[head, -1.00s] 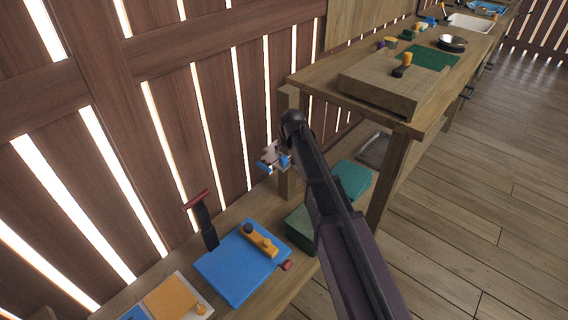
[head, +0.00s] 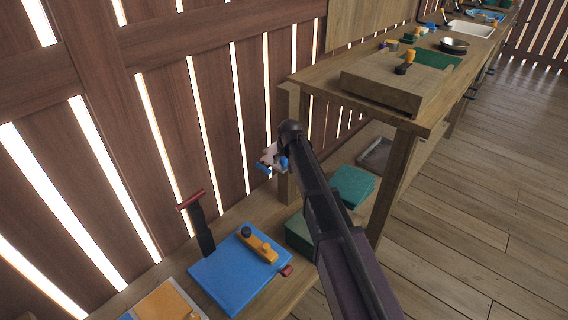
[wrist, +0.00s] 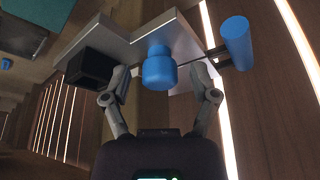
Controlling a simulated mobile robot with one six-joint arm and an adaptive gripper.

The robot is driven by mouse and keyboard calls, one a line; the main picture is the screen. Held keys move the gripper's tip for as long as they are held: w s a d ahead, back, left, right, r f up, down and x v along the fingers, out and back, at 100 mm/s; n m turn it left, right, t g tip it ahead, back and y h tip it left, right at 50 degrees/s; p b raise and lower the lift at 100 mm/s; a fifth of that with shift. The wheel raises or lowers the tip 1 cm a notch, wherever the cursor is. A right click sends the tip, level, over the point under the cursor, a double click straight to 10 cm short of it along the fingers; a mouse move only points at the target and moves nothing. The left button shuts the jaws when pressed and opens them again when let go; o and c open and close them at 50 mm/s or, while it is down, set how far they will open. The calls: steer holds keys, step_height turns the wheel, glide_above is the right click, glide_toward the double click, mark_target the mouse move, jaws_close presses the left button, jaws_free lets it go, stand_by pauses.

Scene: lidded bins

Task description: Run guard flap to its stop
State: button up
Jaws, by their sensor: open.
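A pale grey plate fixture (head: 268,157) with blue parts stands by the slatted wall, just left of my arm's far end; it may be the guard flap. In the wrist view its grey plates (wrist: 185,40) fill the upper middle, with a round blue knob (wrist: 158,68), a blue cylinder (wrist: 236,42) on a thin dark rod, and a black block (wrist: 90,68). My gripper (wrist: 161,74) is open, its fingers on either side of the blue knob. I cannot tell whether they touch it. In the head view my arm hides the fingers.
A blue board (head: 225,275) with an orange bar lies on the low shelf, beside an upright dark lever (head: 203,232) with a red crossbar. A wooden bench (head: 330,92) stands beyond. The floor at right is clear.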

steer(key=shift+f, duration=0.1)
stand_by(0.3)
jaws_close()
steer(key=shift+s+a, duration=0.1)
steer(key=shift+a, duration=0.05)
